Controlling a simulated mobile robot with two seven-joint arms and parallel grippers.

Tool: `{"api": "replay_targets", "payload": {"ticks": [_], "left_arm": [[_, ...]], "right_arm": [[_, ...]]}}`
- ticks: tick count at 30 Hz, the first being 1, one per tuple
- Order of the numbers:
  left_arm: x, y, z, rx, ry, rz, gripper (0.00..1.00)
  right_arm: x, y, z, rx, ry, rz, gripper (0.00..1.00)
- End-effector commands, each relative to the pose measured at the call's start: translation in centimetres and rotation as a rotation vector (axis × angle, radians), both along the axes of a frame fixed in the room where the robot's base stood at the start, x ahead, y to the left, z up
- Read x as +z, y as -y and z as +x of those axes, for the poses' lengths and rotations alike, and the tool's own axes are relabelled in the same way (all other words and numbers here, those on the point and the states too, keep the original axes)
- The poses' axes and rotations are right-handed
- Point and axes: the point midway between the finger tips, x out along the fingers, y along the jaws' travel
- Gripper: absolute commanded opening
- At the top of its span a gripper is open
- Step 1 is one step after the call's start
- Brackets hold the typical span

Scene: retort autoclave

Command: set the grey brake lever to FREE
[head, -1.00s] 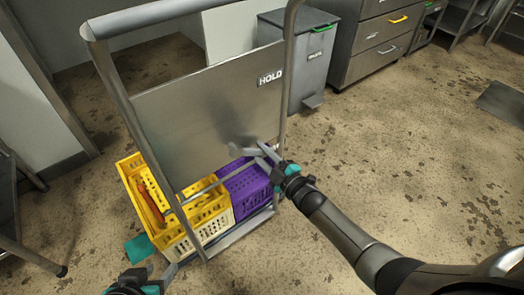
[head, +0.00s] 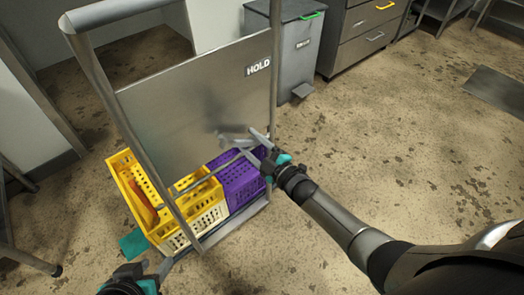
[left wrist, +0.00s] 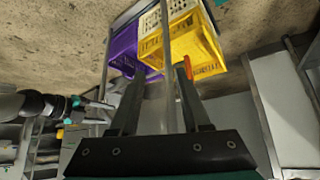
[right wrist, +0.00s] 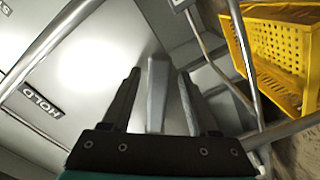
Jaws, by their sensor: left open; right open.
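The grey brake lever (right wrist: 157,92) stands between the spread fingers of my right gripper (right wrist: 158,92) in the right wrist view, with gaps on both sides. In the head view the right gripper (head: 248,142) is open in front of the trolley's steel panel (head: 190,110), and the lever (head: 233,140) shows small at its tips. A HOLD label (head: 258,67) is on the panel's upper right. My left gripper (left wrist: 160,100) is open; a trolley post (left wrist: 167,60) shows between its fingers in the left wrist view. I cannot tell how near it is.
The trolley carries a yellow crate (head: 123,166) with an orange item, a cream crate (head: 203,222) and a purple crate (head: 235,178). A grey bin (head: 292,50) and drawers (head: 365,30) stand behind.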

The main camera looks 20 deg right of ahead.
Motion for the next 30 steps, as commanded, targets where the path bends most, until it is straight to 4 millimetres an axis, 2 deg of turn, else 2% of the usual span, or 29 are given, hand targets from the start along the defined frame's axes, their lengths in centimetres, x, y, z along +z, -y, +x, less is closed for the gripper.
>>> {"api": "replay_targets", "payload": {"ticks": [5,11,15,24,30], "left_arm": [[0.5,-1.0,-0.5,0.017,-0.052,0.027,0.47],[1.0,-2.5,-2.1,0.042,-0.162,0.07,0.47],[-0.5,-3.0,-2.7,0.051,-0.24,0.091,0.47],[-4.4,-2.9,-2.7,0.045,-0.286,0.097,0.47],[-6.2,-2.9,-3.0,0.043,-0.311,0.101,0.47]], "right_arm": [[0.0,0.3,-0.9,-0.001,-0.002,-0.001,0.6],[0.1,0.9,-2.4,0.0,-0.001,0.0,0.6],[0.2,2.0,-5.4,-0.001,-0.004,-0.003,0.6],[0.1,3.6,-10.1,0.0,-0.005,-0.001,0.6],[0.1,4.7,-12.9,0.0,-0.003,-0.001,0.6]]}}
